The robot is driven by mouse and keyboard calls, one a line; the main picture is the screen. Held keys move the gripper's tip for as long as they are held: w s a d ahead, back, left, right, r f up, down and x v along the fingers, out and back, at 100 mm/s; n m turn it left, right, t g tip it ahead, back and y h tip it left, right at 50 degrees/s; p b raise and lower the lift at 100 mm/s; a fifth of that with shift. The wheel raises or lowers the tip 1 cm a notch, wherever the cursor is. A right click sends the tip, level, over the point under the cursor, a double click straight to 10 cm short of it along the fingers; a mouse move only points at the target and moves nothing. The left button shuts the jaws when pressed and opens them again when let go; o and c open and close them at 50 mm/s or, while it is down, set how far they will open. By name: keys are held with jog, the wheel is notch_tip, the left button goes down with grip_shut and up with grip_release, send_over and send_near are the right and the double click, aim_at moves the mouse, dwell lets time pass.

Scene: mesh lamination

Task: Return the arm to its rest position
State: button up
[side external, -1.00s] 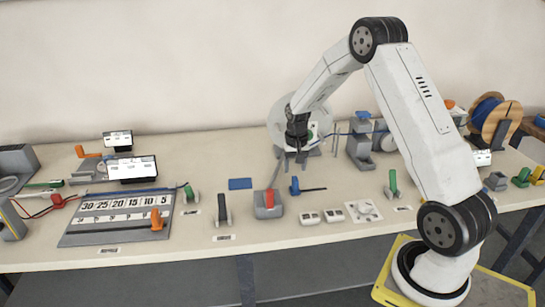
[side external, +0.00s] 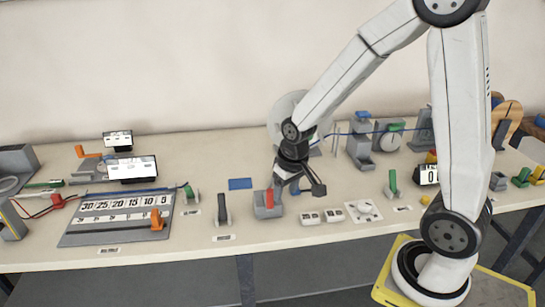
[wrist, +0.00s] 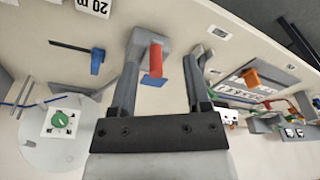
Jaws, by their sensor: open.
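My gripper (side external: 298,184) is open and hangs above the table, close to the grey block (side external: 267,211) with the red handle (side external: 269,197). In the wrist view its two spread fingers (wrist: 163,72) hold nothing; the red handle (wrist: 155,60) shows between them, and its grey block (wrist: 148,40) lies beyond. I cannot tell the exact gap between fingers and handle. My arm reaches in from the right, its elbow at the top edge of the side view.
A green-handled piece (side external: 393,183) stands to the right. A grey number board (side external: 100,230) with an orange clip lies left.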

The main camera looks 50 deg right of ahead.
jog(key=s+a+n, duration=0.2)
jog(key=s+a, duration=0.3)
jog(key=s, duration=0.1)
jog(key=shift+s+r+n+t, duration=0.2)
jog(key=shift+r+n+t, duration=0.1)
jog(key=shift+t, duration=0.1)
dwell(0.5)
